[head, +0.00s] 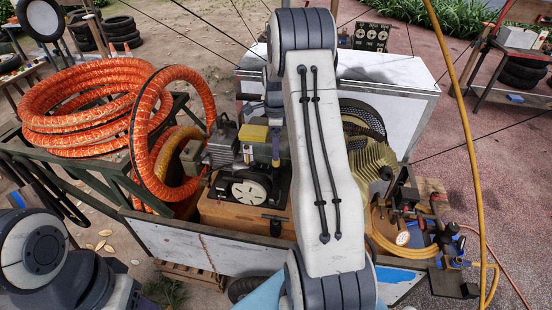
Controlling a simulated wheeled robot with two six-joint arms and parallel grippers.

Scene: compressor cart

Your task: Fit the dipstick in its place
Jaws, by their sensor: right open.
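My right arm rises up the middle of the head view and bends down at the top. My right gripper (274,135) hangs beside it, pointing down over the grey engine, open, partly hidden by its own arm. The engine (222,148) has a yellow block on top and a pale round cover (249,192) in front. A small black T-shaped piece (275,218) shows at the front of the engine's base; I cannot tell whether it is the dipstick. The dipstick and its place cannot be made out surely. My left arm shows at lower left; its gripper is out of view.
An orange hose coil (75,105) and an upright orange loop (140,150) stand left of the engine. A yellow-green compressor (368,165) sits right of my arm. Tools and fittings (415,220) crowd the right end. A yellow hose (466,120) hangs at right.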

